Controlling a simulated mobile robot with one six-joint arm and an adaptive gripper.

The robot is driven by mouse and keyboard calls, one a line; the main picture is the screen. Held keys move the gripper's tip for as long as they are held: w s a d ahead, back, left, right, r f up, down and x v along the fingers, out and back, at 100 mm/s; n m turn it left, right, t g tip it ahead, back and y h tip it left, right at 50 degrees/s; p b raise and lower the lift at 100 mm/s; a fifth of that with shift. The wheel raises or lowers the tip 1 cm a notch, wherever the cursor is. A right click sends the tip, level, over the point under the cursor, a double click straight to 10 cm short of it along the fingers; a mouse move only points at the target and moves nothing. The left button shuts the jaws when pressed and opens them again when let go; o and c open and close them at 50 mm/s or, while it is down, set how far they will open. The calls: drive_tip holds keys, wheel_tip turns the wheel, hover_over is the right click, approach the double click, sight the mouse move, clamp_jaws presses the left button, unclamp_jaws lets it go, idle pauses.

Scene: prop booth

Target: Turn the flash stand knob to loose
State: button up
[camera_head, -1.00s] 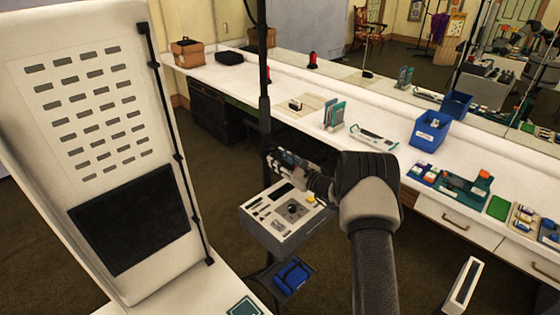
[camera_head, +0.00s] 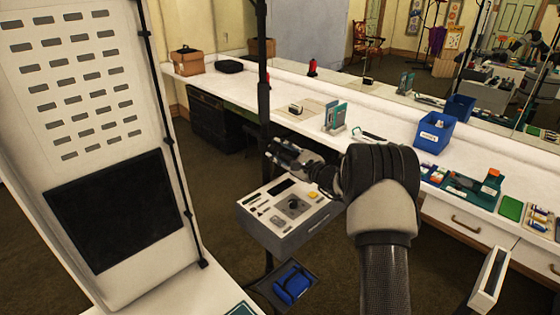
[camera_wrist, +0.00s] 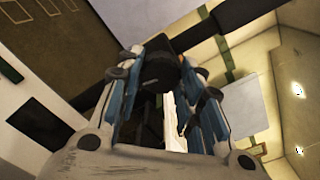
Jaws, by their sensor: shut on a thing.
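The flash stand is a thin dark upright pole (camera_head: 264,85) left of the middle of the head view. My gripper (camera_head: 274,149) reaches across to this pole from the right. In the wrist view, a dark rounded knob (camera_wrist: 158,70) sits between the fingertips of my gripper (camera_wrist: 166,62), and the fingers are shut on it. The knob is hidden behind the fingers in the head view. No mark for loose or tight can be read on it.
A grey control box (camera_head: 285,234) with a dial and a yellow button is on the stand just below my gripper. A blue item (camera_head: 293,284) lies lower down. A tall white panel (camera_head: 95,130) stands left. A white counter (camera_head: 350,120) runs behind.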

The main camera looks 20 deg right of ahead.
drive_tip(key=shift+n+b, duration=0.4)
drive_tip(key=o, duration=1.1)
drive_tip(key=shift+c, duration=0.2)
drive_tip(key=shift+s+d, duration=0.1)
drive_tip(key=v, duration=1.1)
drive_tip(key=shift+s, duration=0.35)
drive_tip(key=shift+d, duration=0.1)
